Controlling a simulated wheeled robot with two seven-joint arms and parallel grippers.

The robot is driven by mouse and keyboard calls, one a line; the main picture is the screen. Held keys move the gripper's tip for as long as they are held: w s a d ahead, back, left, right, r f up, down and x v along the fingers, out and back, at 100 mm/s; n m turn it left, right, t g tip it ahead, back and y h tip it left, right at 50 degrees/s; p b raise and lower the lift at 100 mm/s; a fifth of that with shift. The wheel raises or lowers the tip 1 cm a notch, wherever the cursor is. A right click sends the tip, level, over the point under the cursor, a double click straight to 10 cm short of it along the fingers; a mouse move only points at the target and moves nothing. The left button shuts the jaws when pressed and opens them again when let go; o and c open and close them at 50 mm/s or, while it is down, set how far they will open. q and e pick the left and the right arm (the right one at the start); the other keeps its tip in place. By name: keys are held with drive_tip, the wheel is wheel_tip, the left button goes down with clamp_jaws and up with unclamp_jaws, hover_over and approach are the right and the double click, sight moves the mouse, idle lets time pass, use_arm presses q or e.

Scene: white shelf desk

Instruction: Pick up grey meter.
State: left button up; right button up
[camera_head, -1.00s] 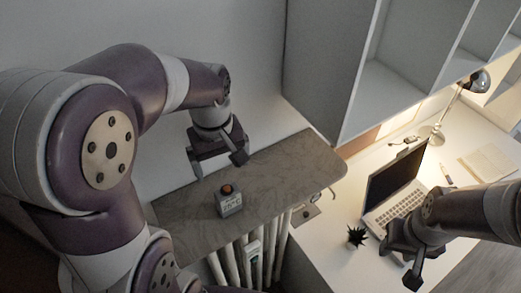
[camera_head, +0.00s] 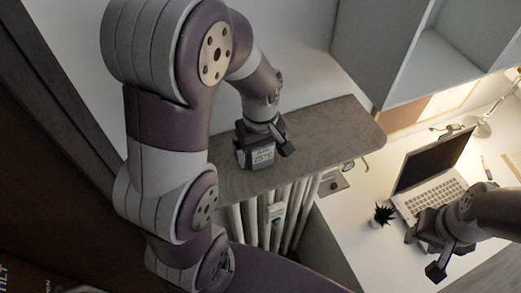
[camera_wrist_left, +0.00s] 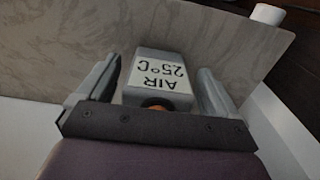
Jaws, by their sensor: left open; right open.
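The grey meter (camera_head: 262,158) stands on the brown-grey marbled shelf (camera_head: 320,132) in the head view. In the left wrist view the meter (camera_wrist_left: 158,75) shows a white label reading "AIR 25°C", upside down, and a bit of its orange top. My left gripper (camera_head: 264,146) is open, with its fingers on either side of the meter; in the wrist view (camera_wrist_left: 158,88) small gaps show between the fingers and the meter. My right gripper (camera_head: 431,252) is open and empty, over the white desk beside the laptop.
A radiator (camera_head: 275,215) stands below the shelf's front edge. The white desk (camera_head: 345,230) holds a laptop (camera_head: 432,180), a small dark spiky plant (camera_head: 383,214) and a lamp (camera_head: 482,128). A white cabinet (camera_head: 390,50) hangs above. The right part of the shelf is clear.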

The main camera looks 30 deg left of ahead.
use_arm(q)
drive_tip(key=shift+w+f, duration=0.1)
drive_tip(key=shift+w+a, duration=0.1)
drive_tip(key=shift+w, duration=0.05)
drive_tip(key=c, duration=1)
drive_tip(key=shift+c, duration=1)
